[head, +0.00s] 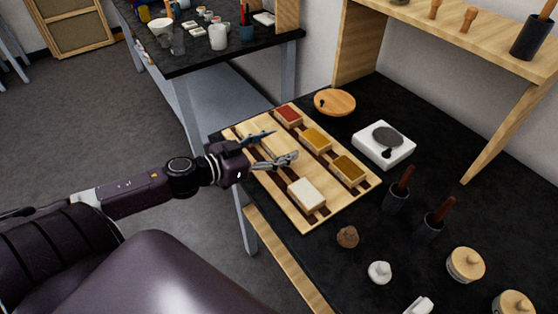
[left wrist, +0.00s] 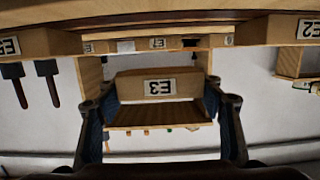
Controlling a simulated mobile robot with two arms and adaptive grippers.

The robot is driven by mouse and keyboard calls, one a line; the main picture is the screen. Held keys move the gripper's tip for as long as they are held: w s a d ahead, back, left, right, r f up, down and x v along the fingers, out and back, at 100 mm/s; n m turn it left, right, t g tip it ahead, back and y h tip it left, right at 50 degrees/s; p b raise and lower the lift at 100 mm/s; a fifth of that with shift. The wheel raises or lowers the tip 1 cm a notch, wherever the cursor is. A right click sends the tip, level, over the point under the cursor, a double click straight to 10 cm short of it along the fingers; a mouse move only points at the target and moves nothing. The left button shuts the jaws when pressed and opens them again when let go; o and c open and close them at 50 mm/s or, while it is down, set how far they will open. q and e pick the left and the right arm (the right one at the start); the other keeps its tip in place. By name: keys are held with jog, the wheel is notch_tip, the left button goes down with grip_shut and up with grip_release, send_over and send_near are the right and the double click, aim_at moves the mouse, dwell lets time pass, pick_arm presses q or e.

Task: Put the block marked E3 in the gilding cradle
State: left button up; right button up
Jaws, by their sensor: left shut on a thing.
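The block marked E3 (left wrist: 135,87) sits between the two fingers of my left gripper (left wrist: 160,112) in the left wrist view, its label facing the camera. In the head view my left gripper (head: 284,144) is over the left part of a pale wooden board with dark strips (head: 305,217), which looks like the cradle. The fingers are shut on the E3 block, whose outline I cannot pick out from the board there. The board bears a red-topped block (head: 288,116), a yellow-topped one (head: 316,140), an ochre-topped one (head: 348,170) and a white-topped one (head: 307,194). My right gripper is not in view.
A round wooden dish (head: 335,102) and a white scale (head: 384,145) stand behind the board. Dark cups with handles (head: 396,200), a brown lump (head: 347,237) and lidded jars (head: 465,264) stand to the right. A wooden shelf (head: 470,40) rises at the back.

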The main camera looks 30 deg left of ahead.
pick_arm(q)
jog(key=shift+f+b, duration=0.4)
jog(key=shift+f, duration=2)
jog(key=o, duration=1.2)
jog(key=shift+c, duration=0.2)
jog(key=shift+s+r, duration=0.1)
jog(key=shift+r, duration=0.05)
